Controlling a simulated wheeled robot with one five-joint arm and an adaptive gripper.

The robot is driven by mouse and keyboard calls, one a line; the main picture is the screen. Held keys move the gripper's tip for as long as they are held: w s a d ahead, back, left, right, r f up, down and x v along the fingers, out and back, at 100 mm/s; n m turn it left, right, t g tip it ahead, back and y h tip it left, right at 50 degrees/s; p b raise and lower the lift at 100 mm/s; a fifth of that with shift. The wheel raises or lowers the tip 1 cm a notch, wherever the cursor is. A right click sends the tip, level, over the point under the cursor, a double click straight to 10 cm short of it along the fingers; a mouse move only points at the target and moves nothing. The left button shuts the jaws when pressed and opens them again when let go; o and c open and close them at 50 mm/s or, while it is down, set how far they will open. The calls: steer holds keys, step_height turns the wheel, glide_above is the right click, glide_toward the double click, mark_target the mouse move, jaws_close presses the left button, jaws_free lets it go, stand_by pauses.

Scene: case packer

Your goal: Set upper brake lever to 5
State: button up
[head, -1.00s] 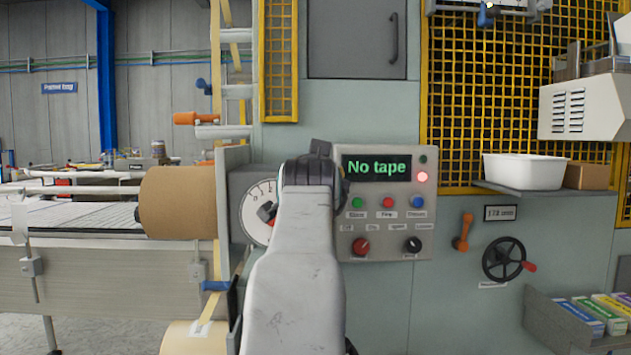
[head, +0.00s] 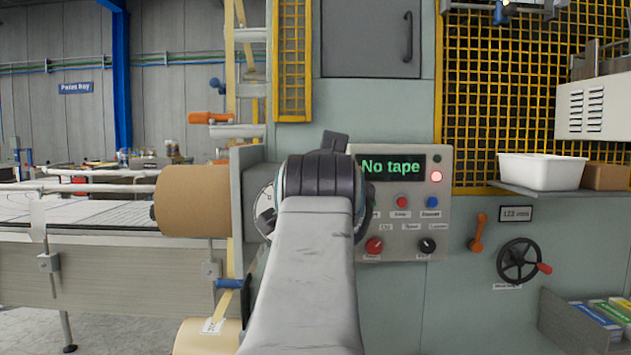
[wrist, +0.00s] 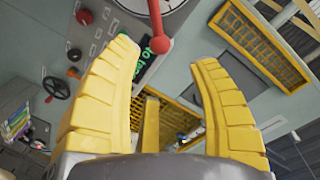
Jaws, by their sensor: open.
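The brake lever is a red arm with a round red knob (wrist: 160,46) in the wrist view. It comes down from a pale round dial (wrist: 150,4) cut off by the top edge. In the head view only the left part of the white dial (head: 264,208) shows; my arm hides the lever and its setting. My gripper (wrist: 163,56) has two yellow fingers spread apart. The knob appears between the fingertips in the picture, with gaps on both sides; I see no contact. The gripper itself is hidden behind my arm in the head view.
Right of the dial is a control panel (head: 400,240) reading "No tape", with a lit red lamp. Left is a brown roll (head: 193,200) beside the conveyor. Further right are an orange handle (head: 478,232), a black handwheel (head: 519,261) and a shelf with a white tub (head: 541,171).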

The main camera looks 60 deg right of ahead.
steer(key=shift+v, duration=1.1)
steer(key=w+a+f+n+y, duration=0.3)
steer(key=w+a+f, duration=0.15)
steer(key=f, duration=0.35)
steer(key=w+a+f+n+y, duration=0.35)
steer(key=a+f, duration=0.25)
steer(key=f, duration=0.3)
steer(key=w+a+f+n+y, duration=0.3)
steer(key=a+f+n+y, duration=0.15)
steer(key=f, duration=0.35)
steer(key=s+a+f+n+g+y, duration=0.25)
steer(key=s+a+f+n, duration=0.25)
steer(key=a+f, duration=0.35)
steer(key=s+a+f+n+g+y, duration=0.1)
steer(key=s+a+f+n+g, duration=0.3)
steer(key=a+f, duration=0.5)
step_height(320, 180, up, 12)
steer(key=s+d+t+p, duration=0.1)
steer(key=p, duration=1.1)
steer(key=shift+s+f+t, duration=0.15)
steer(key=shift+s+t, duration=0.2)
steer(key=shift+s, duration=0.05)
